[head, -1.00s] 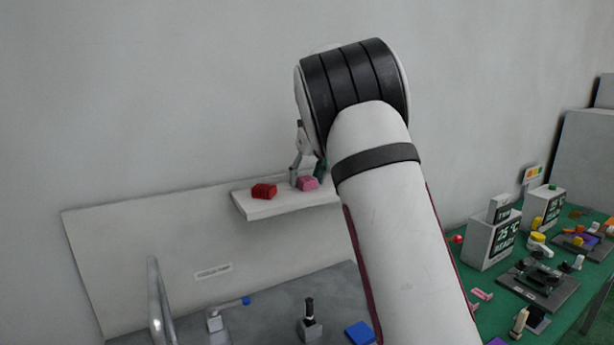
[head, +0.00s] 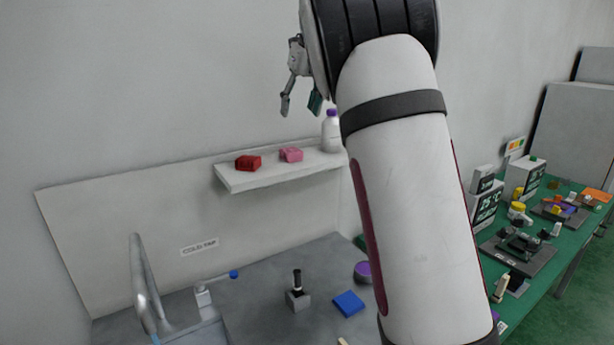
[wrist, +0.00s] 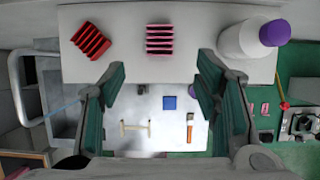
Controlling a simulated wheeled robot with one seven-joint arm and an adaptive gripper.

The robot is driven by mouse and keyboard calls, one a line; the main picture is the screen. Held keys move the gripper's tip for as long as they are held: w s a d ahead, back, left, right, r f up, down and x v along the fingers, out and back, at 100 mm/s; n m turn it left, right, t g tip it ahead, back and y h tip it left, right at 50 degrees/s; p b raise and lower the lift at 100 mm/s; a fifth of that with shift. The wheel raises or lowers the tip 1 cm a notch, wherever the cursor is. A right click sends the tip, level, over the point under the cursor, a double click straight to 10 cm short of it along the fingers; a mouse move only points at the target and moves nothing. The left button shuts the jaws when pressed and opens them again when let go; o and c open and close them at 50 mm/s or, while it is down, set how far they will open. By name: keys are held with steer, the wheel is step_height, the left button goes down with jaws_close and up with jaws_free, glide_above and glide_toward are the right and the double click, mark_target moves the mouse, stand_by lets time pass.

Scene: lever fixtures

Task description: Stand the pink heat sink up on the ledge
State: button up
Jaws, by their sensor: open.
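The pink heat sink (head: 291,155) sits on the white ledge (head: 262,180), between a red heat sink and a white bottle. In the wrist view the pink heat sink (wrist: 160,39) shows its fins from above, in the upper middle. My gripper (head: 301,107) is open and empty, in the air above the ledge and apart from the heat sink. In the wrist view its two green-padded fingers (wrist: 160,80) are spread wide, with the pink heat sink beyond the gap between them.
The red heat sink (head: 248,163) lies on the ledge left of the pink one. The white bottle with a purple cap (head: 331,132) stands at the ledge's right. Below is a grey counter (head: 258,272) with a tap and a blue block (head: 348,303). A green bench (head: 545,225) is at right.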

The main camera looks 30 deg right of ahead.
steer(key=s+a+f+n+y, duration=0.1)
steer(key=s+a+n, duration=0.5)
steer(key=s+n, duration=0.4)
steer(key=s+a+f+n, duration=0.2)
steer(key=s+a+n, duration=0.5)
steer(key=s+n, duration=0.35)
steer(key=s+a+f+n, duration=0.3)
steer(key=s+f+n, duration=0.2)
steer(key=s+n, duration=0.2)
steer(key=s+a+f+n+h, duration=0.1)
steer(key=s+a+f+n, duration=0.2)
steer(key=s+f+n, duration=0.3)
steer(key=s+n, duration=0.2)
steer(key=shift+s+a+f+t, duration=0.15)
steer(key=shift+s+t, duration=0.15)
steer(key=shift+s, duration=0.05)
steer(key=shift+n, duration=0.25)
